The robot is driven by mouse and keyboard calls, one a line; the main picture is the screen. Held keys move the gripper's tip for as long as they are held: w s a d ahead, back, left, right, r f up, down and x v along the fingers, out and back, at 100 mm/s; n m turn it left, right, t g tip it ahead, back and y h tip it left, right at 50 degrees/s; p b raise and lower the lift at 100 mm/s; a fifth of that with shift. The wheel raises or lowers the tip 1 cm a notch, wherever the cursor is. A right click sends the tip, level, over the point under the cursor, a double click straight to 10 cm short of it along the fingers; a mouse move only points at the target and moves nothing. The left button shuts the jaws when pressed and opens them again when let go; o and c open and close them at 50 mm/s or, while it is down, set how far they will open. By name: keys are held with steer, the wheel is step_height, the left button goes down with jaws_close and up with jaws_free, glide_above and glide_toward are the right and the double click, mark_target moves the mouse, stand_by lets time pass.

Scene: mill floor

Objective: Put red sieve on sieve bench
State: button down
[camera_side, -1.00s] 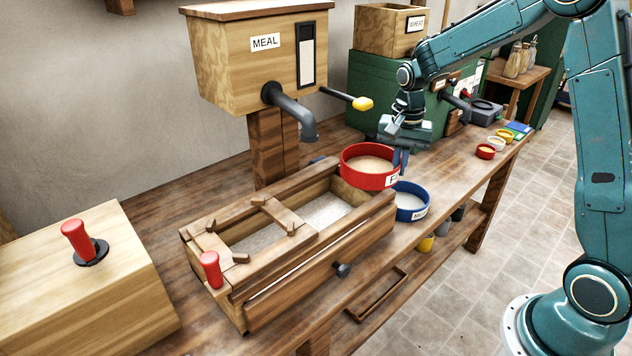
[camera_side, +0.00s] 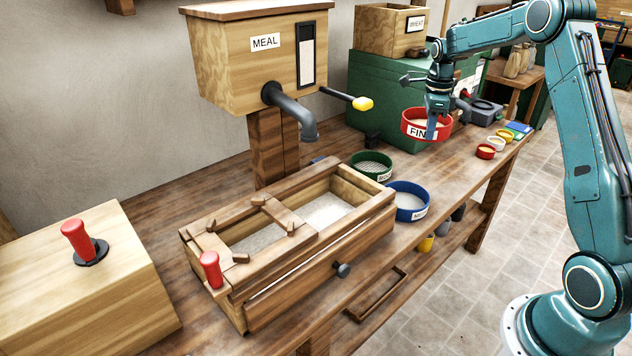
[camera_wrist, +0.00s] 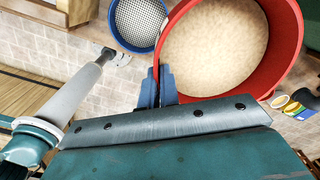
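The red sieve (camera_side: 412,124) has a label reading "FIN" in part and hangs in the air above the back part of the bench. My gripper (camera_side: 431,128) is shut on its rim. In the wrist view the red sieve (camera_wrist: 262,84) has pale meal-coloured mesh or contents, and my blue fingertips (camera_wrist: 160,84) pinch its wall. The wooden sieve bench (camera_side: 345,178) has a frame with two openings and a red handle; no sieve sits on it. A green sieve (camera_side: 371,169) and a blue sieve (camera_side: 407,203) stand beside it.
The meal hopper (camera_side: 240,75) with its grey spout and yellow-knobbed lever rises behind the bench. A green machine (camera_side: 385,90) stands behind the red sieve. Worktop between blue sieve and bowls is clear.

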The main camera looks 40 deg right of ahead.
mark_target(441, 120)
steer(key=d+m, duration=0.1)
steer(key=d, duration=0.1)
steer(key=d+m, duration=0.3)
steer(key=shift+w+d+r, duration=0.15)
steer(key=shift+d+r, duration=0.15)
steer(key=shift+d, duration=0.05)
step_height(441, 120, down, 20)
stand_by(0.9)
steer(key=shift+f, duration=0.1)
steer(key=c, duration=1.6)
jaws_free()
steer(key=shift+c, duration=0.2)
step_height(441, 120, up, 12)
